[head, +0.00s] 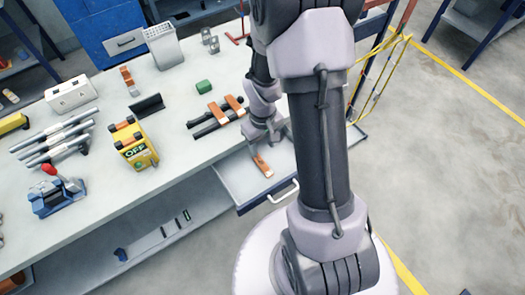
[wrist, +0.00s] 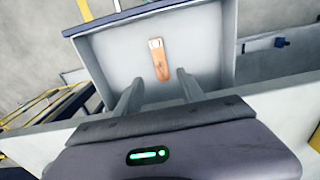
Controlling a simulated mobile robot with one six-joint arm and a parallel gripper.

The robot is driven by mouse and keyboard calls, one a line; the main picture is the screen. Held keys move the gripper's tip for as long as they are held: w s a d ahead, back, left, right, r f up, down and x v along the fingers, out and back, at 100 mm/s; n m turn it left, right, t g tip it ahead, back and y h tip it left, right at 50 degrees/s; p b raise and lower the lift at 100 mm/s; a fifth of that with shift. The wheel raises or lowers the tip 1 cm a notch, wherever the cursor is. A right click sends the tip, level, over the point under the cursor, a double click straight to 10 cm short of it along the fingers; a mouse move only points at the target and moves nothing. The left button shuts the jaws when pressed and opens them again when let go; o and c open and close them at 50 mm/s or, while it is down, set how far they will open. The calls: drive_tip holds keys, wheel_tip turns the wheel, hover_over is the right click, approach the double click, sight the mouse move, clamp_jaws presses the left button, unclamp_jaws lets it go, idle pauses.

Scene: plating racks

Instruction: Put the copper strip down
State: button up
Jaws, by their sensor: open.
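The copper strip (wrist: 160,64) lies flat on the floor of an open drawer (wrist: 112,58) in the wrist view. One end of the strip is pale. In the head view the strip (head: 262,165) shows inside the drawer (head: 237,181), just below my gripper. My gripper (wrist: 158,88) is open, with its two fingers apart and nothing between the tips. The strip lies beyond the fingertips, apart from them. In the head view my arm hides part of the drawer.
A yellow frame (head: 384,68) stands right of my arm.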

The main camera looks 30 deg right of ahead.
drive_tip(key=s+a+r+m+t, duration=0.1)
drive_tip(key=a+r, duration=0.2)
drive_tip(key=r, duration=0.6)
drive_tip(key=a+r+m+t, duration=0.1)
drive_tip(key=a+r+t, duration=0.15)
drive_tip(key=r, duration=0.65)
drive_tip(key=s+a+r+m+t+y, duration=0.2)
drive_tip(key=s+a+r, duration=0.7)
drive_tip(key=s+r, duration=0.2)
drive_tip(key=shift+m, duration=0.4)
